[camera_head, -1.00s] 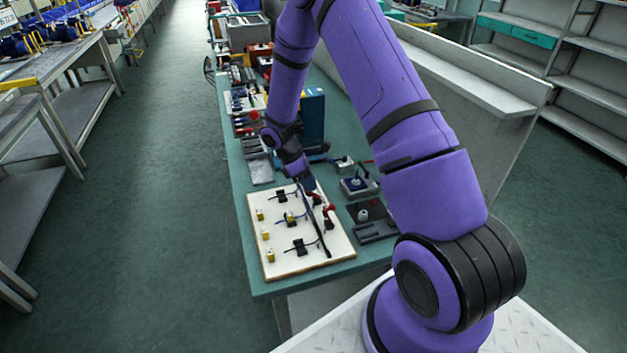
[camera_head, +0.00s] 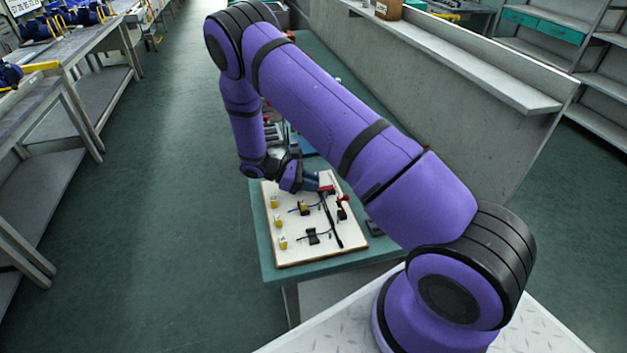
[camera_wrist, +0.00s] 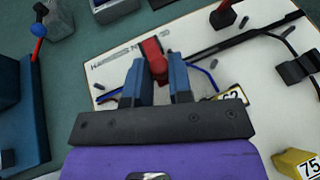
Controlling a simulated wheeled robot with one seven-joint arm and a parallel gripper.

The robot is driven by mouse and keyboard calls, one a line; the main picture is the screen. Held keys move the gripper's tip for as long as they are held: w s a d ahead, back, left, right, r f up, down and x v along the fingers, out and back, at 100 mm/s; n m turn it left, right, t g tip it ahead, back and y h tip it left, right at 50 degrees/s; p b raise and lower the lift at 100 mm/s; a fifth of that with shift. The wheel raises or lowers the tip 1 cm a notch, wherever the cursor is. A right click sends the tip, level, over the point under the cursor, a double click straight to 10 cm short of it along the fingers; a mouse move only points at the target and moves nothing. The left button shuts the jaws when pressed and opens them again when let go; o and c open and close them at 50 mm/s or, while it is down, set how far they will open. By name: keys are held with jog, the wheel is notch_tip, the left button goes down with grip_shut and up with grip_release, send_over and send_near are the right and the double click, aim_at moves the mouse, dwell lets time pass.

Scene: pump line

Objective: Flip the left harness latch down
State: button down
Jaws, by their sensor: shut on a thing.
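The white harness board (camera_head: 290,256) lies on the bench's near end. The left harness latch (camera_wrist: 152,46) is a red lever with a rounded red knob, at the board's far edge. My gripper (camera_wrist: 158,76) has its two blue fingers shut on either side of that knob. In the head view my gripper (camera_head: 321,182) reaches in low over the far part of the board, and the arm partly hides this area. A second red latch (camera_head: 344,200) stands to the right, apart from my gripper; it also shows at the wrist view's top (camera_wrist: 222,15).
A dark cable (camera_head: 332,228) runs along the board, with black clips (camera_head: 313,236) and several yellow numbered blocks (camera_head: 283,243). A grey partition (camera_head: 440,75) borders the bench.

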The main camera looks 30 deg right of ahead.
jog(key=shift+a+f, duration=0.1)
jog(key=shift+f, duration=0.1)
dwell(0.4)
jog(key=c, duration=1)
grip_release()
jog(key=shift+w, duration=0.1)
jog(key=v, duration=1)
jog(key=shift+w+a+f, duration=0.1)
jog(key=shift+w+a, duration=0.1)
jog(key=shift+a, duration=0.15)
